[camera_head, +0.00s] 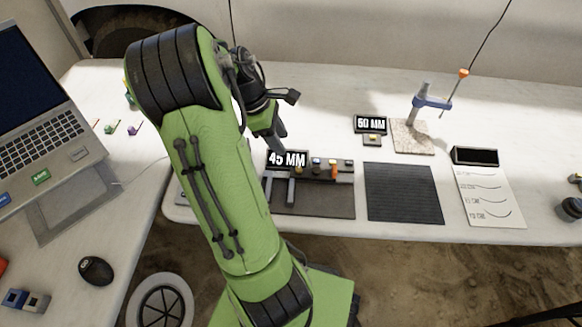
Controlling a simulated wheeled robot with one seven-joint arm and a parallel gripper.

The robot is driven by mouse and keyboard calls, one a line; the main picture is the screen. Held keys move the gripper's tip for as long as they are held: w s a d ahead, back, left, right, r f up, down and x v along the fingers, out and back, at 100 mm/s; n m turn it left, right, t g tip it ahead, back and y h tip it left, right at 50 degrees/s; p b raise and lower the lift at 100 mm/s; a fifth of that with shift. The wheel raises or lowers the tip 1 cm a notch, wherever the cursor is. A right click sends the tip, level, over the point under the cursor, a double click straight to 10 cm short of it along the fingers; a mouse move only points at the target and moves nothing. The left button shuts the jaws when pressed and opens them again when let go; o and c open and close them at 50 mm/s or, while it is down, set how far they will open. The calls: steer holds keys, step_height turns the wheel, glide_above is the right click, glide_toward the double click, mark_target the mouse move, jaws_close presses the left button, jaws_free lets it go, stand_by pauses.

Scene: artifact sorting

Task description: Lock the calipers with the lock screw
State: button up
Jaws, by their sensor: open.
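What appears to be the calipers (290,190) is on a dark board on the white table, with two grey jaws pointing toward the front edge. A display (287,160) reading "45 MM" stands at its back left. A small orange part (334,172) stands up from the bar to the right of the jaws; I cannot tell for sure that it is the lock screw. My gripper (281,147) is open, just behind and above the "45 MM" display, left of the orange part. My arm hides the board's left side and part of the gripper.
A "50 MM" display (370,124) and a stone-based stand with a blue arm (432,102) are farther back right. A dark ribbed mat (403,193) lies right of the board, then a paper sheet (488,198) with a black box (475,156). A laptop (55,128) is left.

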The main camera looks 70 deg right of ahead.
mark_target(298, 169)
steer(key=b+x, duration=0.4)
steer(key=x, duration=0.6)
steer(key=shift+s+f, duration=0.1)
steer(key=shift+f, duration=0.25)
jaws_close()
